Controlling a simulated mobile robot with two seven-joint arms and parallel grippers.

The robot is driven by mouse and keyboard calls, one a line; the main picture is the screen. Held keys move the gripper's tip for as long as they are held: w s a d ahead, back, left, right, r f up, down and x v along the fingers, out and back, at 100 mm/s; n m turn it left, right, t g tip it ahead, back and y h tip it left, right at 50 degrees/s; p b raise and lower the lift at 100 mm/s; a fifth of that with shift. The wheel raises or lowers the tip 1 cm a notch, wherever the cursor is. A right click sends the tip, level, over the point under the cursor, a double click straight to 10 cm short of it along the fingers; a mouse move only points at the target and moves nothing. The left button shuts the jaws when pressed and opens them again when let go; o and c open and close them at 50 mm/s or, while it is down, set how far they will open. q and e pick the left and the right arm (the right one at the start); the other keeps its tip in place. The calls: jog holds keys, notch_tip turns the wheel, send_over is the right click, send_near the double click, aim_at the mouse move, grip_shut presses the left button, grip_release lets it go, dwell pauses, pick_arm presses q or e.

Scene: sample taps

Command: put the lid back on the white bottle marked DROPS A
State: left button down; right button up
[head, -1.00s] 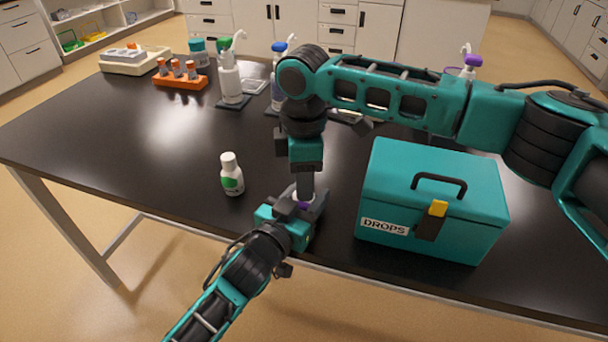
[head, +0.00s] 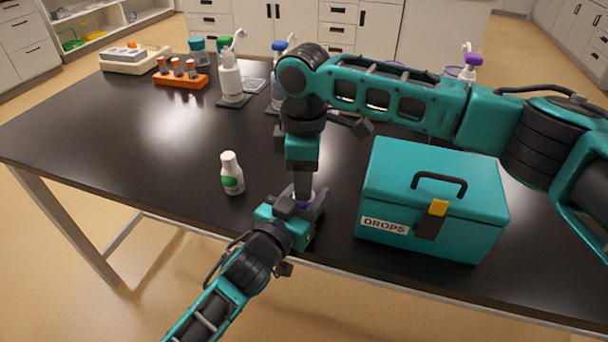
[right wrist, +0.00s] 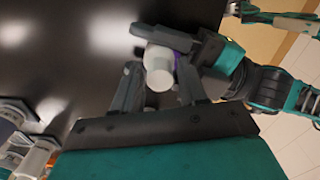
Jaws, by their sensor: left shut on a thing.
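A small white bottle with a purple band (head: 304,204) is held in my left gripper (head: 303,203) near the table's front edge. The left gripper is shut on it. My right gripper (head: 304,186) points down from above, right over that bottle. In the right wrist view a round white top (right wrist: 159,74) shows between the right fingers (right wrist: 160,78); I cannot tell if they press on it. Another white bottle (head: 232,174), with a green label and a white top, stands upright on the table to the left. No bottle lettering is readable.
A teal case (head: 480,220) labelled DROPS stands on the right. Pump bottles (head: 231,82), an orange rack (head: 181,82) and a pale tray (head: 122,65) stand at the back. The black table (head: 110,140) is clear at left.

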jog(key=shift+o, duration=1.4)
notch_tip(320, 180, up, 12)
pick_arm(q)
jog(key=shift+c, duration=2.3)
grip_release()
jog(key=v, duration=1.3)
jog(key=shift+p, duration=0.3)
pick_arm(e)
jog(key=shift+r, duration=0.3)
